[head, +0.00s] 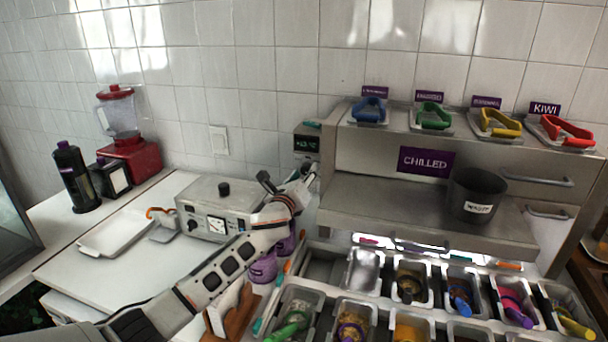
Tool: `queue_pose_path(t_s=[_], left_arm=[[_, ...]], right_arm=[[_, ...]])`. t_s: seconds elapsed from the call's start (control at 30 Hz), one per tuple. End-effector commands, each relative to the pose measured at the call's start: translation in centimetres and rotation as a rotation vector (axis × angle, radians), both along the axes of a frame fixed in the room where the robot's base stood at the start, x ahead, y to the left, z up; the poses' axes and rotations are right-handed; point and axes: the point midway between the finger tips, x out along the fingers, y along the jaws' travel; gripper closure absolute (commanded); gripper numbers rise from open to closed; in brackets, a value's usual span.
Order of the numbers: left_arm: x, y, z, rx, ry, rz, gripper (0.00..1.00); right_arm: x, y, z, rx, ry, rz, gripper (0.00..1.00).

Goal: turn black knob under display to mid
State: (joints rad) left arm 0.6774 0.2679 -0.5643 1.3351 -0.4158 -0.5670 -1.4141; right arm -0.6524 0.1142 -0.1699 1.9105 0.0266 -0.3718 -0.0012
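A small dark box with a lit green display (305,143) stands against the tiled wall, left of the steel shelf unit. The part below the display is largely covered by my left gripper (303,173), so I cannot make out a black knob there. My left arm reaches in from the bottom left, over the front of the white machine, and its gripper is close in front of the display box. I cannot tell whether it touches anything or how its fingers stand. My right gripper is not in view.
A white machine (205,208) with a dial and black knobs stands left of the gripper. Right are the steel shelf (400,205), a dark pot (477,195) and several topping bins. A red blender (130,155) and white tray (113,235) are at left.

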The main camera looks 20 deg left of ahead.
Motion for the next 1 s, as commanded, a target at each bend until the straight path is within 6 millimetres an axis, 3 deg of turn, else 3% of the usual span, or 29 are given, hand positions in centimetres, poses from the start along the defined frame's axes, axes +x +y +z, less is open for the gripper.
queue_pose_path(t_s=[0.1, 0.27, 0.67, 1.0], left_arm=[[-0.01, 0.0, 0.02, 0.0, 0.0, 0.0, 0.6], [-0.02, 0.0, 0.02, 0.0, 0.0, 0.0, 0.99], [-0.03, -0.03, 0.03, -0.046, 0.001, -0.001, 0.98], [-0.04, -0.06, 0.01, -0.283, 0.01, 0.0, 0.98]], right_arm=[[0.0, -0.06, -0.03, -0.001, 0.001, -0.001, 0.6], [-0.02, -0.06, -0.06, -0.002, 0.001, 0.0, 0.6], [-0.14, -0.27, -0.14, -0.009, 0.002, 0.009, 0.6], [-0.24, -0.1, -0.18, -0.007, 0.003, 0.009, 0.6]])
